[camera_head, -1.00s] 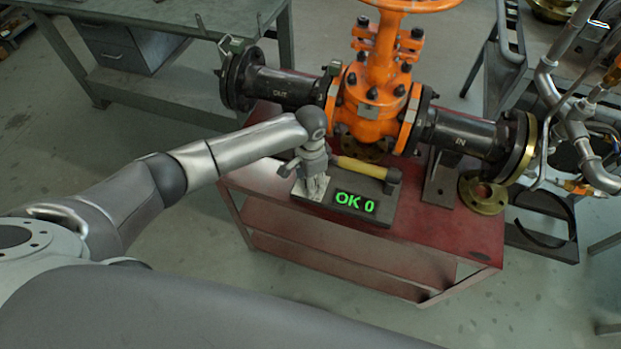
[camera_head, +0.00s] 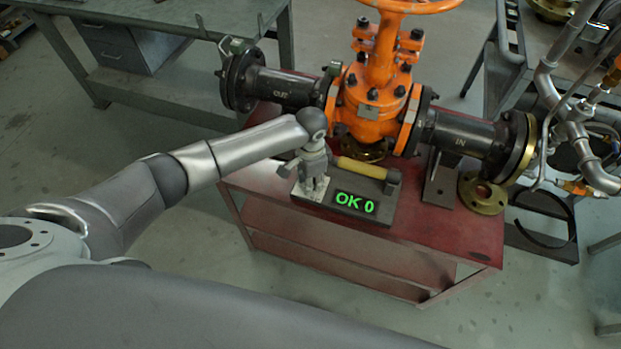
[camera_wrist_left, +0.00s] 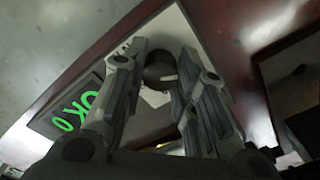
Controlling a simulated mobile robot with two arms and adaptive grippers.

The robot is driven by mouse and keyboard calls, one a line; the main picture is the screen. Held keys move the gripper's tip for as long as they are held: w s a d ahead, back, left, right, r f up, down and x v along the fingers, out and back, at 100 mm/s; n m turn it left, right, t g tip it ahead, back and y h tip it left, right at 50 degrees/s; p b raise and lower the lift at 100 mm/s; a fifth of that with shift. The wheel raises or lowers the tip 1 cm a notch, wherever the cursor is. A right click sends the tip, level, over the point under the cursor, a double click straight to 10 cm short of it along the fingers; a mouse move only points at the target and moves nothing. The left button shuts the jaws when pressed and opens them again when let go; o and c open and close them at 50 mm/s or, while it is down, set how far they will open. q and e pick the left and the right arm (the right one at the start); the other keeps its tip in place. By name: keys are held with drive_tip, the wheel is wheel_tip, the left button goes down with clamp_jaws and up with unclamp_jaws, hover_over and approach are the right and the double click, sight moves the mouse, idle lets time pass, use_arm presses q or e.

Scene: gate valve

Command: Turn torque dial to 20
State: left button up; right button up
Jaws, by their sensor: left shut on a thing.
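The torque device (camera_head: 325,200) is a dark flat box on the red cart, with a green lit display (camera_head: 356,202) that reads "OK 0". A white dial plate (camera_head: 298,190) is at its left end, and a yellow-handled tool (camera_head: 358,167) lies along its back. My left gripper (camera_head: 313,187) points down over the plate. In the left wrist view the left gripper (camera_wrist_left: 152,92) has its fingers on either side of a dark round knob (camera_wrist_left: 160,68) with a light mark, and it is shut on that knob. The fingers hide part of the dial scale. My right gripper is not in view.
The red cart (camera_head: 450,235) carries the orange gate valve (camera_head: 375,90) with black flanged pipes just behind the device. A brass flange (camera_head: 483,194) lies at the cart's right. A grey workbench (camera_head: 180,90) stands at the back left.

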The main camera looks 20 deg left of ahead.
use_arm(q)
drive_tip(key=m+p, duration=0.1)
drive_tip(key=m, duration=0.2)
drive_tip(key=shift+r+m+p, duration=0.15)
drive_tip(key=shift+m+p, duration=0.15)
drive_tip(key=shift+p, duration=0.05)
drive_tip(key=m+p, duration=0.1)
drive_tip(key=m, duration=0.3)
drive_tip(key=shift+m, duration=0.3)
drive_tip(key=m, duration=0.4)
drive_tip(key=shift+d+m, duration=0.1)
drive_tip(key=shift+m, duration=2.4)
drive_tip(key=o, duration=1.1)
drive_tip(key=shift+c, duration=0.2)
